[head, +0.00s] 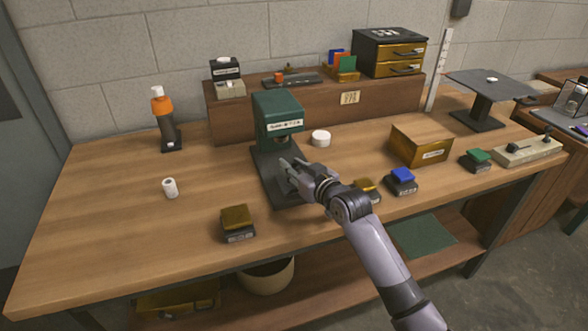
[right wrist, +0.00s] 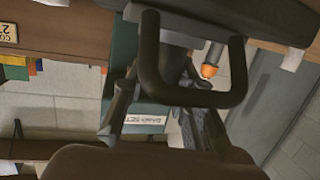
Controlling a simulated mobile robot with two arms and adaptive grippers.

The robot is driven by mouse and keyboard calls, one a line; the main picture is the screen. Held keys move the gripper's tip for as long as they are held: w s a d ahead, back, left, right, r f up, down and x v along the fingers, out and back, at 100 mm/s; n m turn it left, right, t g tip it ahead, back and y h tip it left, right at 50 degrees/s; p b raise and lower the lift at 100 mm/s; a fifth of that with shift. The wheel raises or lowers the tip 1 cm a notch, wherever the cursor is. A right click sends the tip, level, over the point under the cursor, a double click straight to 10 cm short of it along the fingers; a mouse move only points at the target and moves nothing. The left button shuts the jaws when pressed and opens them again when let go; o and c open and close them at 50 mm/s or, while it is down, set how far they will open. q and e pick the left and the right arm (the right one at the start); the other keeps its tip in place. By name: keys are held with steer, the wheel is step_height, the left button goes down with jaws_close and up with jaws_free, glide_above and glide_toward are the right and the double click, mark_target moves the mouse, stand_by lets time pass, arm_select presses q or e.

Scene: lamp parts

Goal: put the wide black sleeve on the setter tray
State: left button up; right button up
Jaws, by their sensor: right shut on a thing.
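The green setter (head: 277,112) stands on the bench, with its dark tray (head: 268,165) low in front. It carries a white label, which also shows behind the fingers in the right wrist view (right wrist: 146,119). My right gripper (head: 287,174) is shut over the tray, under the setter's head. A dark piece (right wrist: 172,62) shows between the fingers in the right wrist view; it appears to be the wide black sleeve, mostly hidden. I cannot tell whether it touches the tray. My left gripper is not in view.
A white puck (head: 321,138) sits right of the setter. A gold-topped block (head: 237,222) and a small white cylinder (head: 170,188) stand to the left. A blue-topped block (head: 402,180) and a gold bin (head: 421,146) are to the right. The left bench is mostly clear.

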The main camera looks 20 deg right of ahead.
steer(key=shift+f, duration=0.2)
steer(key=shift+s+f, duration=0.15)
steer(key=shift+f, duration=0.6)
steer(key=o, duration=1.1)
steer(key=shift+s+f, duration=0.1)
steer(key=shift+f, duration=0.1)
steer(key=shift+c, duration=0.2)
steer(key=shift+a, duration=0.1)
steer(key=shift+r, duration=0.3)
steer(key=v, duration=0.7)
steer(key=r+v, duration=0.1)
steer(key=v, duration=0.3)
steer(key=shift+w, duration=0.25)
steer(key=shift+s+d+r, duration=0.25)
steer(key=shift+s, duration=0.25)
